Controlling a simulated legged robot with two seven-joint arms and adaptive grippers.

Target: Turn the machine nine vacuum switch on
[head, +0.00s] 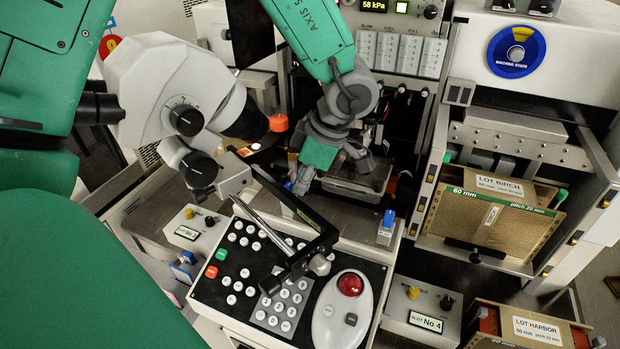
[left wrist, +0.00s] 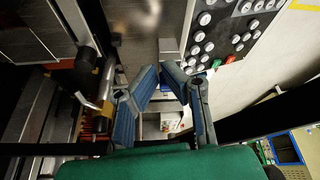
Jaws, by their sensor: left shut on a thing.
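My left gripper (head: 333,170) is low in the middle of the head view, behind the keypad console (head: 283,262) and in front of the rear panel. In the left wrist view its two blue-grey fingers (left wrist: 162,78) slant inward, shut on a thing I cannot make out. Knob boxes labelled No 2 (head: 187,232) and No 4 (head: 425,322) stand left and right of the console, each with a yellow and a black knob. No label for machine nine or its vacuum switch is readable. My right gripper is not in view.
A microscope head (head: 165,85) stands left of the gripper, and a screen frame (head: 290,215) crosses over the console. A lit 58 kPa display (head: 378,7) is on the rear panel. A LOT BIRCH magazine (head: 495,215) sits at right.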

